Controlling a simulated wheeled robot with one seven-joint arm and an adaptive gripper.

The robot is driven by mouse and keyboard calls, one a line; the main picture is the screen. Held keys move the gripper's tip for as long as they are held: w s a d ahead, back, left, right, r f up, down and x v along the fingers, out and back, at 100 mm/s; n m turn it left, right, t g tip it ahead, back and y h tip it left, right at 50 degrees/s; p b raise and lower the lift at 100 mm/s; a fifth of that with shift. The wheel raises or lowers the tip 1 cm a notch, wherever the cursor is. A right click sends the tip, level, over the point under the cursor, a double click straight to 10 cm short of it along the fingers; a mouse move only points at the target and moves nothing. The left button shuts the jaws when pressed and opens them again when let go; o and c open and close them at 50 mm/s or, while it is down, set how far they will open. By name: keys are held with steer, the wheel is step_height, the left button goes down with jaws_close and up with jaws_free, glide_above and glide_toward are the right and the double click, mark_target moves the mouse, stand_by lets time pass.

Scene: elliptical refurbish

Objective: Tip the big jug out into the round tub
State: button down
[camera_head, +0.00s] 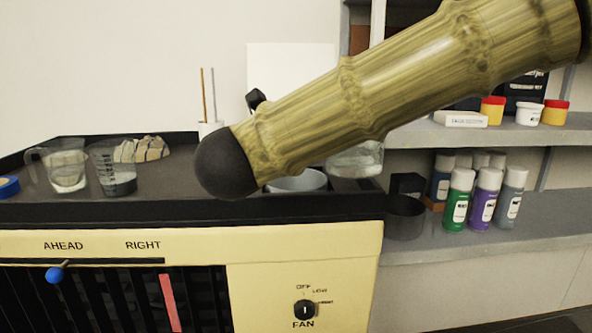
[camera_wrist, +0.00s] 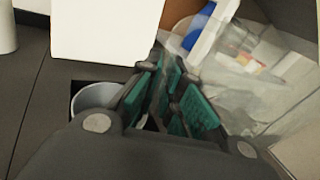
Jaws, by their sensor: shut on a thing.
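My gripper (camera_wrist: 172,100), with teal finger pads, is shut on the clear big jug (camera_wrist: 245,65) in the wrist view. The jug fills the right side there; its grip point is partly hidden between the fingers. In the head view, part of a clear vessel, apparently this jug (camera_head: 356,160), shows below my arm, right of the round tub. My arm hides most of it, so I cannot tell its tilt. The grey round tub (camera_head: 298,181) sits at the counter's front edge, partly behind my arm. It also shows left of the fingers in the wrist view (camera_wrist: 93,96).
Two clear measuring jugs (camera_head: 64,168) (camera_head: 116,172) stand on the dark counter at left. A white cup (camera_head: 209,128) with sticks stands behind. A white upright panel (camera_head: 290,70) is at the back. Shelves at right hold several bottles (camera_head: 460,200) and small pots (camera_head: 529,113).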

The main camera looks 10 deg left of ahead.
steer(key=r+p, duration=0.1)
steer(key=p, duration=0.2)
steer(key=shift+a+n+g, duration=0.15)
steer(key=shift+n+g, duration=0.15)
steer(key=shift+n, duration=0.1)
steer(key=f+n+p, duration=0.1)
steer(key=p, duration=0.4)
steer(key=f+n+g+p, duration=0.1)
steer(key=f+p, duration=0.1)
steer(key=p, duration=0.2)
steer(key=a+f+n+g+p, duration=0.1)
steer(key=n+p, duration=0.1)
steer(key=p, duration=0.3)
steer(key=shift+w+f+h+p, duration=0.35)
steer(key=shift+w+h, duration=0.05)
steer(key=p, duration=0.2)
steer(key=n+g+p, duration=0.1)
steer(key=p, duration=0.1)
steer(key=shift+s+d+r, duration=0.15)
steer(key=shift+d+r, duration=0.1)
steer(key=shift+r, duration=0.1)
steer(key=f+n+p, duration=0.1)
steer(key=p, duration=0.2)
steer(key=s+d+f+n+g+h+p, duration=0.1)
steer(key=p, duration=0.3)
steer(key=shift+s+d, duration=0.1)
steer(key=shift+d, duration=0.1)
steer(key=shift+s+d+r+n+g+h+p, duration=0.15)
steer(key=shift+n+g+h+p, duration=0.35)
steer(key=shift+p, duration=0.7)
